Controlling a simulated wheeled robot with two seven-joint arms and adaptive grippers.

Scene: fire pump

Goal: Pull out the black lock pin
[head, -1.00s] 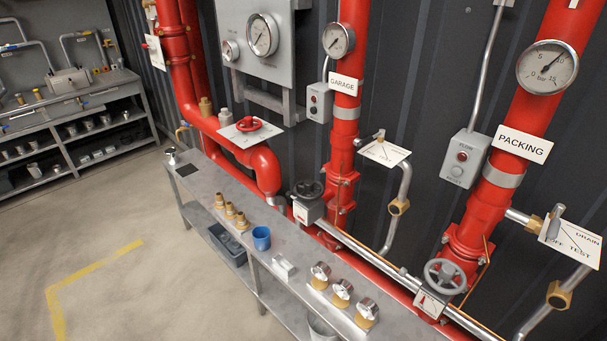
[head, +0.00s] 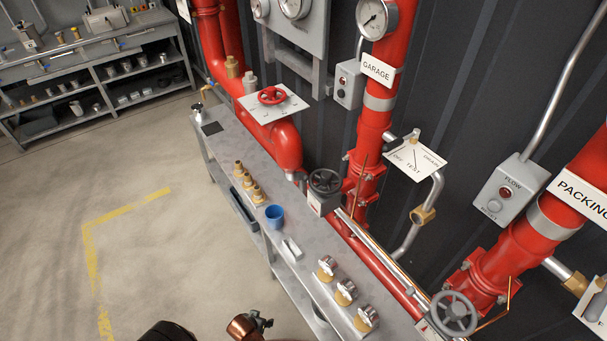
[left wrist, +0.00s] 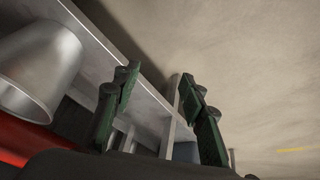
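I cannot pick out a black lock pin in either view. A black handwheel (head: 325,181) sits on a valve at the foot of the GARAGE pipe, and a grey handwheel (head: 453,312) is at the foot of the PACKING pipe. My left gripper (left wrist: 158,85) shows in the left wrist view with its two dark green fingers apart and nothing between them. In the head view only dark and copper-coloured parts of my arm show at the bottom edge. My right gripper is in neither view.
A long grey bench (head: 232,150) runs along the red pipes. It holds brass fittings (head: 248,183), a blue cup (head: 274,217) and silver-topped brass pieces (head: 345,292). A silver bucket-like vessel (left wrist: 38,65) is near my left gripper. The floor at left is clear.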

